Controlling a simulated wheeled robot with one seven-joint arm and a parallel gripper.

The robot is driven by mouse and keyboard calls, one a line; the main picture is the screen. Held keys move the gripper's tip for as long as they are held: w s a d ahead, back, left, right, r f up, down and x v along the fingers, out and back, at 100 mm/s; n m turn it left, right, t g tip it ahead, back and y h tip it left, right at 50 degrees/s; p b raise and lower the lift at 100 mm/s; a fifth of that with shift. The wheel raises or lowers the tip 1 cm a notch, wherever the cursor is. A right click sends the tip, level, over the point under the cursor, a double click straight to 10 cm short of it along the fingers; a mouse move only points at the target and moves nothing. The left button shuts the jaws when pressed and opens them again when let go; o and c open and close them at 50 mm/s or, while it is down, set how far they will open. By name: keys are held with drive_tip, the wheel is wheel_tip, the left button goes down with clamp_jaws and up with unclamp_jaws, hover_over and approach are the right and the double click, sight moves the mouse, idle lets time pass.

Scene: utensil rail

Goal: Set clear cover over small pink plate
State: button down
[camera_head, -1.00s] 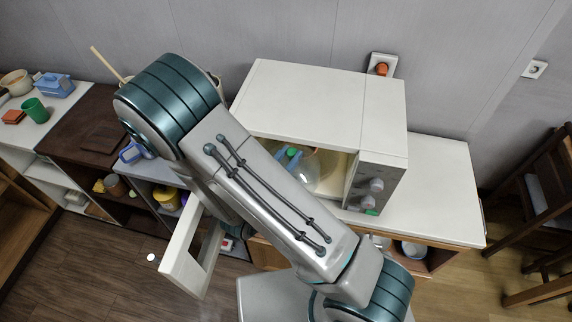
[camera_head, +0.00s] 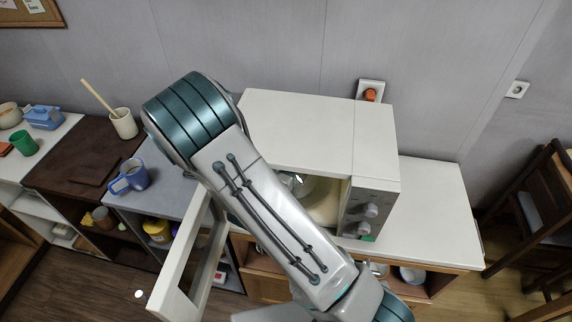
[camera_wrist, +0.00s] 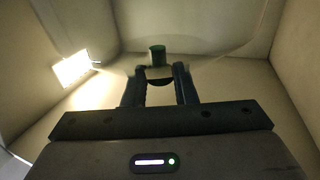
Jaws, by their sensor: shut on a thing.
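The clear cover (camera_head: 320,192) shows partly through the open front of the white microwave (camera_head: 300,125), beside my arm. In the wrist view its green knob (camera_wrist: 157,54) stands at the tips of my gripper (camera_wrist: 158,75), which is shut on it. The cover's clear wall shows only as a faint curved outline. My gripper is inside the microwave; in the head view my arm hides it. I cannot make out the small pink plate, nor whether the cover touches anything below.
The microwave door (camera_head: 188,265) hangs open at the left, close to my arm. A lit panel (camera_wrist: 76,68) is on the left inner wall. A blue mug (camera_head: 130,176) and a cream pot (camera_head: 124,123) stand on the counters at the left. The white counter (camera_head: 435,210) at the right is clear.

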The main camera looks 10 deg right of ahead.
drive_tip(key=shift+w+d, duration=0.35)
drive_tip(key=shift+w, duration=0.5)
drive_tip(key=shift+w+d+f+b, duration=0.25)
drive_tip(key=shift+w+f+b, duration=0.3)
drive_tip(key=shift+f+b, duration=1.05)
drive_tip(key=shift+b, duration=0.4)
drive_tip(key=shift+f+b, duration=0.45)
drive_tip(key=c, duration=1.1)
unclamp_jaws()
drive_tip(key=shift+s+a, duration=0.1)
